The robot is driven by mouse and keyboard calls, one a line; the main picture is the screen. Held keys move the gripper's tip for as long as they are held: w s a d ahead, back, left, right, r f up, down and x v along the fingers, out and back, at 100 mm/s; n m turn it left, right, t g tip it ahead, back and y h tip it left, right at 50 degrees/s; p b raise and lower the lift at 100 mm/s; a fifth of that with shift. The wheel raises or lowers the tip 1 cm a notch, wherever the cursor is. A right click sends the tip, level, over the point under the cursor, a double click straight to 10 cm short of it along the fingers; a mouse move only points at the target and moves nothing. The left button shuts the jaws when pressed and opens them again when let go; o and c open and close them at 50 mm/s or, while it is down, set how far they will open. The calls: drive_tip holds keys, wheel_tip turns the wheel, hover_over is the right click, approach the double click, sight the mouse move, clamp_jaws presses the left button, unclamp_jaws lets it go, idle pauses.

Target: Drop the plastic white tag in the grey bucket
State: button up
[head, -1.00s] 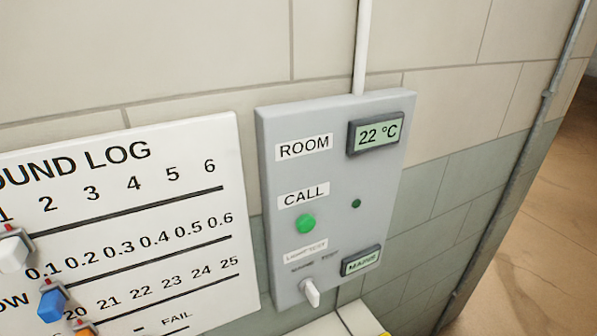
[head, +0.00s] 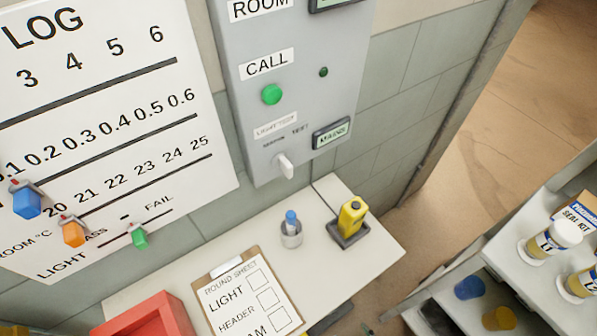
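I cannot make out a plastic white tag or a grey bucket in the head view. A small grey cup (head: 291,236) stands on the white shelf (head: 375,262) with a blue-capped pen (head: 291,219) in it; it looks like a pen holder. My gripper is not in view.
A clipboard (head: 248,298), a red box (head: 150,318) and a yellow object (head: 352,215) in a dark tray are on the shelf. The log board (head: 110,100) and grey panel (head: 295,120) are on the wall. Lidded jars (head: 548,242) stand on a unit at right; floor shows between.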

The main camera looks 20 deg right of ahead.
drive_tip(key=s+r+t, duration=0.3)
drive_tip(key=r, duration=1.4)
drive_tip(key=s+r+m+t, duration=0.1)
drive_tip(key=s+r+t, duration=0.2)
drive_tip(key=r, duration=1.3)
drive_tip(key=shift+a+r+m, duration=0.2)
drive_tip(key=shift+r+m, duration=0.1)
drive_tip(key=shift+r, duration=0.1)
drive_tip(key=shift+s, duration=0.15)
